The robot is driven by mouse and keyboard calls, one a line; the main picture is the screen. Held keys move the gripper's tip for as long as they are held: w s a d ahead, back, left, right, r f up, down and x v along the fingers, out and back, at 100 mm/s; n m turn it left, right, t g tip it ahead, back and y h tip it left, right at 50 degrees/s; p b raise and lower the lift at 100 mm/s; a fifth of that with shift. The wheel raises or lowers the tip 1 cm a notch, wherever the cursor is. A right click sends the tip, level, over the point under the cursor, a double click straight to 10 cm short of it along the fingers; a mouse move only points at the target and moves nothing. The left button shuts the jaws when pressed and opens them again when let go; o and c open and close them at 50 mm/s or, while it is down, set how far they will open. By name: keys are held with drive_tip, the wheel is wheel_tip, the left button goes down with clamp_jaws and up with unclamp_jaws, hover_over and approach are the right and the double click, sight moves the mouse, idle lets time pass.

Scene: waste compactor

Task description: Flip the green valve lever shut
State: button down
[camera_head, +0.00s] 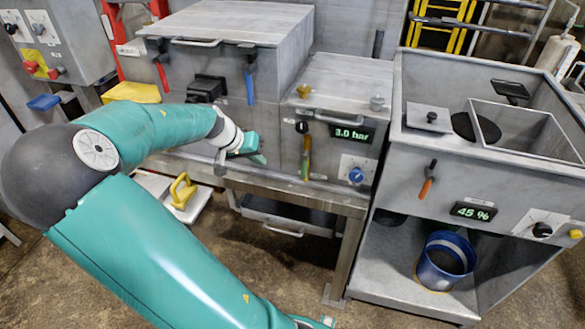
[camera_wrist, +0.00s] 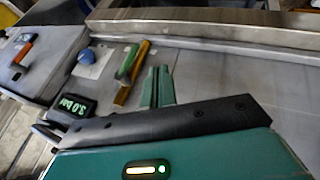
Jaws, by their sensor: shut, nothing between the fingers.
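The green valve lever (camera_head: 306,169) is on the front of the grey unit with the 3.0 bar display, beside a yellow strip (camera_head: 308,143). In the wrist view the green lever (camera_wrist: 131,62) lies alongside the yellow strip (camera_wrist: 132,88), close to my fingertips. My gripper (camera_head: 262,160) is shut and empty, just left of the lever in the head view. In the wrist view my gripper's fingers (camera_wrist: 158,82) are together, with a small gap visible between them and the lever. I see no contact.
The pressure display (camera_head: 351,134) and blue knob (camera_head: 356,175) sit right of the lever. A metal ledge (camera_head: 300,190) runs below it. A large grey box (camera_head: 228,65) stands at left. An orange-handled lever (camera_head: 426,186) is on the right-hand unit.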

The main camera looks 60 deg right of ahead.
sight(305, 165)
drive_tip(key=shift+s+d+r, duration=0.15)
drive_tip(key=shift+d+r, duration=0.2)
drive_tip(key=shift+d, duration=0.2)
drive_tip(key=s+d+f, duration=0.6)
drive_tip(key=s+f, duration=0.1)
drive_tip(key=f, duration=0.1)
drive_tip(key=shift+d, duration=0.25)
